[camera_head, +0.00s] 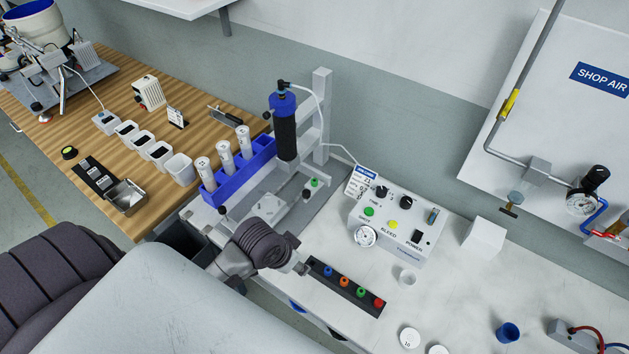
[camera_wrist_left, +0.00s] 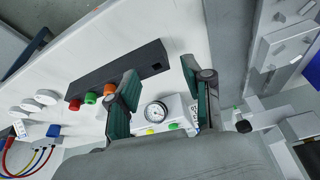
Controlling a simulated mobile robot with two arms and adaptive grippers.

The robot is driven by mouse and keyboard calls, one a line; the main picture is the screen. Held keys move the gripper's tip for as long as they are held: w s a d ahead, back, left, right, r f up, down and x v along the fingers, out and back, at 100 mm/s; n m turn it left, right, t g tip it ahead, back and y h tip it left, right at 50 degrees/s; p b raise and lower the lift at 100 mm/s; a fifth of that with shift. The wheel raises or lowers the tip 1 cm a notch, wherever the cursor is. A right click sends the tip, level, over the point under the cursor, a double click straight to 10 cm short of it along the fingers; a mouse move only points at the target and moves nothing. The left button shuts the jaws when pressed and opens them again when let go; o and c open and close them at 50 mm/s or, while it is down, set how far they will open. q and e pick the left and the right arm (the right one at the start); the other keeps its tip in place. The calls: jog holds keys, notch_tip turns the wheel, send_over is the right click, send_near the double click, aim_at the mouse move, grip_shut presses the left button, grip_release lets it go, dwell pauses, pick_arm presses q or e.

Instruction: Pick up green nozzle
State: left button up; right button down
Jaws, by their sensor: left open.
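The green nozzle (camera_head: 361,292) stands upright in a black holder (camera_head: 318,268) on the white bench, between an orange nozzle (camera_head: 345,281) and a red nozzle (camera_head: 379,303). A blue nozzle (camera_head: 328,270) is at the end nearest my left gripper (camera_head: 303,268). In the left wrist view, the green nozzle (camera_wrist_left: 90,98) shows left of the fingers. The left gripper (camera_wrist_left: 159,70) is open and empty, its fingers apart near the holder's blue-nozzle end. The blue nozzle is hidden there, and a finger stands close to the orange one. My right gripper is not in view.
A control box (camera_head: 390,225) with a gauge stands behind the holder. The blue rack (camera_head: 240,168) with syringes and a gantry post (camera_head: 322,115) stand behind my left arm.

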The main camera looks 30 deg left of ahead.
pick_arm(q)
jog(key=w+a+r, duration=0.4)
jog(key=w+r, duration=0.1)
jog(key=w, duration=0.2)
jog(key=t, duration=0.2)
send_near(314, 181)
jog(key=shift+h, duration=0.4)
jog(key=shift+a+p+x, duration=0.2)
jog(key=shift+p+x, duration=0.6)
jog(key=shift+x, duration=1.3)
jog(key=shift+a+p+x, duration=0.15)
jog(key=shift+p+x, duration=0.6)
jog(key=shift+x, duration=1.35)
jog(key=c, duration=0.8)
